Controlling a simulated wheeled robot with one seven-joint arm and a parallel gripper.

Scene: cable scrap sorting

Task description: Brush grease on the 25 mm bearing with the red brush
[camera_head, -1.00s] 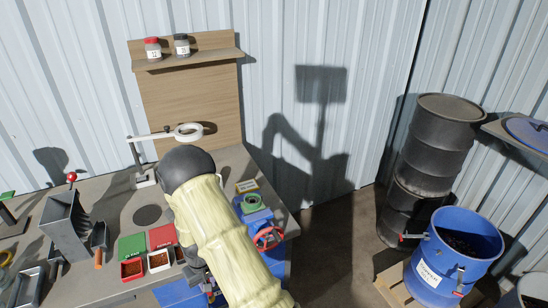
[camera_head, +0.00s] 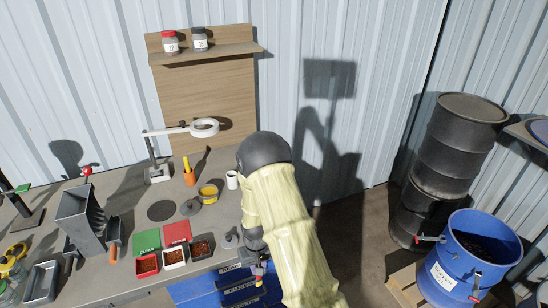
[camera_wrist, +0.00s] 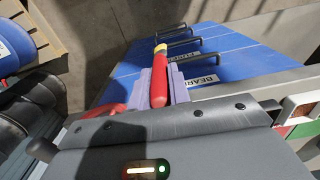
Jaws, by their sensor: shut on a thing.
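The red brush (camera_wrist: 159,80) has a red handle, a yellow band and a dark end. In the wrist view my gripper (camera_wrist: 166,88) is shut on its handle, in front of a blue drawer front. In the head view my gripper (camera_head: 256,262) is partly hidden by my arm, near the bench's front edge. An open yellow tin (camera_head: 208,192) stands on the bench beside a grey round lid-like piece (camera_head: 190,207). The 25 mm bearing cannot be made out.
Blue drawers (camera_head: 232,277) with dark handles lie below the bench edge; one label starts "BEARI". A white mug (camera_head: 232,180), an orange cup (camera_head: 190,177), and small trays (camera_head: 147,266) crowd the bench. Two small jars stand on the back shelf.

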